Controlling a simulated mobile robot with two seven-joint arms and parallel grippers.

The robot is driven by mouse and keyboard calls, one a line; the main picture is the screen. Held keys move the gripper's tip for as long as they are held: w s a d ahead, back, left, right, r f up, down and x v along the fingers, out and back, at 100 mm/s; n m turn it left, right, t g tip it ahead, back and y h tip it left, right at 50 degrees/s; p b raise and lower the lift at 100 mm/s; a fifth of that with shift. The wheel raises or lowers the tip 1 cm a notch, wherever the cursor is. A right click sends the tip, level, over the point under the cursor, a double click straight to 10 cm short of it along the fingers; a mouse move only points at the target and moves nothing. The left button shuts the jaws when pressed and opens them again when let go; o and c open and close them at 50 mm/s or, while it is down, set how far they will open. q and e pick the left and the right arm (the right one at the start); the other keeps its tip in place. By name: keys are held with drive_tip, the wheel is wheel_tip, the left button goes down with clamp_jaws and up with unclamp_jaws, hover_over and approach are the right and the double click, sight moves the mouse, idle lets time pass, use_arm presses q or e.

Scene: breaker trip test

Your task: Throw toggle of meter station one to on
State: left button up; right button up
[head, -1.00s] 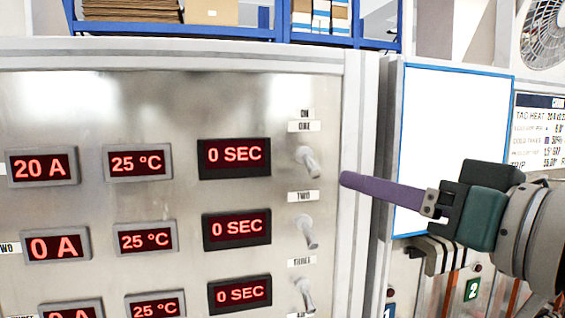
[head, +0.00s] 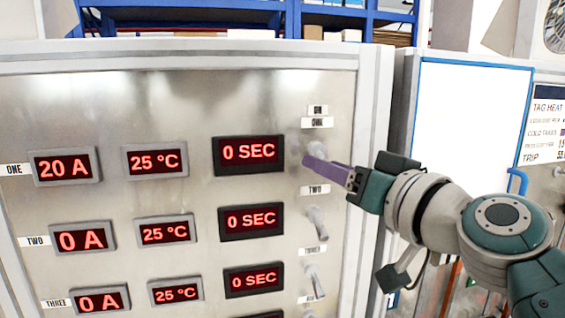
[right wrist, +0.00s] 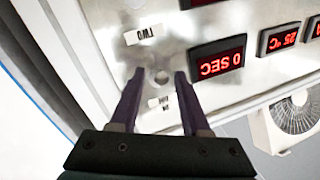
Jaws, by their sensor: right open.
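The toggle of meter station one (head: 316,148) is on the right of the metal panel, below the ON and ONE labels. Its lower part is hidden behind my right gripper in the head view. My right gripper (head: 308,161) has purple fingers and is at this toggle. In the right wrist view, my right gripper (right wrist: 158,76) is open, with the round toggle (right wrist: 162,78) between its fingertips; I cannot tell if they touch it. The row one display (head: 66,166) reads 20 A, and its timer (head: 248,154) reads 0 SEC. My left gripper is not in view.
The toggle of station two (head: 317,222) and the toggle of station three (head: 314,280) stick out below, both hanging downward. A blue-edged white board (head: 470,120) is right of the panel, behind my right arm. A fan (right wrist: 295,115) shows in the right wrist view.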

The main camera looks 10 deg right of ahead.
clamp_jaws()
idle(0.3)
idle(0.3)
